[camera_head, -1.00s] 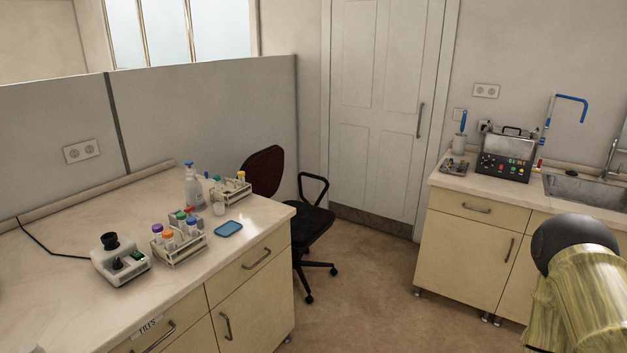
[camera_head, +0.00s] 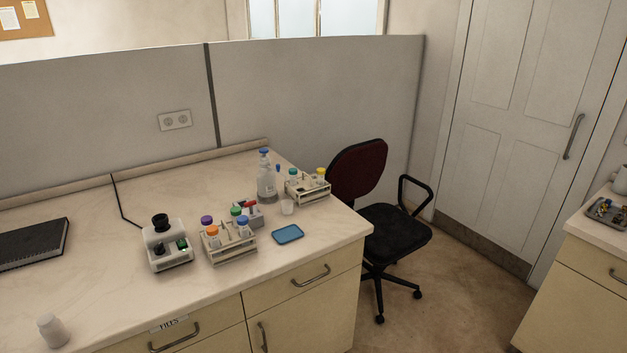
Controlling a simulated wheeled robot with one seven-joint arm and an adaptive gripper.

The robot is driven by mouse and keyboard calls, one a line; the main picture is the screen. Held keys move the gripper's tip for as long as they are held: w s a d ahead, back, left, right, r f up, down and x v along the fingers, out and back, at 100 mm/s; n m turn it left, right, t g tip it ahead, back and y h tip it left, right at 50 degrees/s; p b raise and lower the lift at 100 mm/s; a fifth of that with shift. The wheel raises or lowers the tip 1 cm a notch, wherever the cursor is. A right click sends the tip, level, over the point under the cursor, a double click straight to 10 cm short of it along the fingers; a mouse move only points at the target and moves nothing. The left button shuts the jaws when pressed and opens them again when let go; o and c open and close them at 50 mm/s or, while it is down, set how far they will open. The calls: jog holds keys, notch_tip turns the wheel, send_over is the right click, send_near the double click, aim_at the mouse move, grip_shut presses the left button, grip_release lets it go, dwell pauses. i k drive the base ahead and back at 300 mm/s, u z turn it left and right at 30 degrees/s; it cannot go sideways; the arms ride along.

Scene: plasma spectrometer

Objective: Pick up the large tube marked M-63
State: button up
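Several capped tubes stand in a front rack (camera_head: 232,254) on the left counter, with purple, orange, green and blue caps. A second rack (camera_head: 309,192) behind it to the right holds tubes with a teal cap (camera_head: 292,173) and a yellow cap (camera_head: 321,172). Markings on the tubes are too small to read, so I cannot tell which is M-63. My gripper is not in view.
Around the racks are a vortex mixer (camera_head: 167,246), a spray bottle (camera_head: 266,178), a small cup (camera_head: 287,207) and a blue tray (camera_head: 288,234). A black notebook (camera_head: 30,244) and white bottle (camera_head: 53,330) are at left. An office chair (camera_head: 388,225) stands beyond the counter's right end.

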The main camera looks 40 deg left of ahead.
aim_at(320, 178)
jog(key=u, duration=0.65)
jog(key=i, duration=0.8)
jog(key=u, duration=0.95)
